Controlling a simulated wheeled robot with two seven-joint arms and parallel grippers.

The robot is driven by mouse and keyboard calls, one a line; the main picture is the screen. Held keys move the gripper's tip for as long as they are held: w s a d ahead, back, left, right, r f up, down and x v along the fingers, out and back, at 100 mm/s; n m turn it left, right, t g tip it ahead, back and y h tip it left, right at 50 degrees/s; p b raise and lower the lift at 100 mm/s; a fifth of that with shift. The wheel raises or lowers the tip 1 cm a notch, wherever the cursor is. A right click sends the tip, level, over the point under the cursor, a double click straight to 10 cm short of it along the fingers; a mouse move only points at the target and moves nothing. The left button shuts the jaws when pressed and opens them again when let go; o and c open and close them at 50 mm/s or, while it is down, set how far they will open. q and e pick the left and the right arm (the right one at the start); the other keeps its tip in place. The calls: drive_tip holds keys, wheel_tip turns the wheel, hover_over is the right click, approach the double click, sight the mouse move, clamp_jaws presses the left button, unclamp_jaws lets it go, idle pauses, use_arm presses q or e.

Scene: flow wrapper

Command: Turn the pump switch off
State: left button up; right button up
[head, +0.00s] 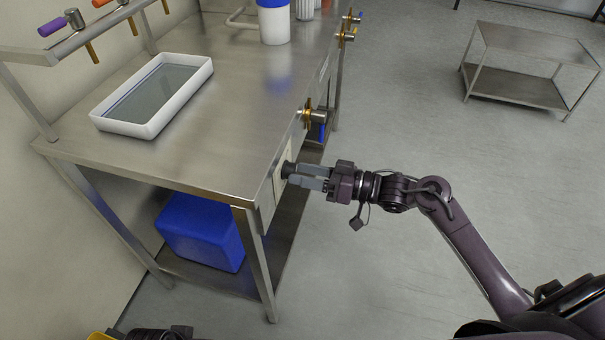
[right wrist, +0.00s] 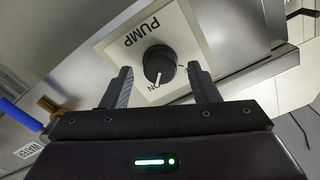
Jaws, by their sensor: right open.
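The pump switch is a round black knob (right wrist: 160,66) on a cream plate marked PUMP (right wrist: 148,38). In the right wrist view its white line points toward the ON mark. In the head view the knob (head: 288,169) sits on the front side of the steel bench. My right gripper (head: 305,177) is open in front of it. In the right wrist view its two fingers (right wrist: 160,72) stand on either side of the knob, with gaps showing between them and it. The other switch mark is too small to read. My left gripper is not clearly in view.
The steel bench (head: 225,105) carries a white tray (head: 150,126) and a blue-lidded container (head: 274,22). A brass valve (head: 310,114) sticks out near the switch. A blue bin (head: 200,230) stands on the lower shelf. The floor at right is clear up to a low steel table (head: 525,45).

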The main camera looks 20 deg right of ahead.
use_arm(q)
drive_tip(key=shift+d, duration=0.1)
use_arm(e)
drive_tip(key=shift+w+a, duration=0.25)
drive_tip(key=shift+a, duration=0.15)
drive_tip(key=shift+c, duration=0.4)
drive_tip(key=c, duration=0.9)
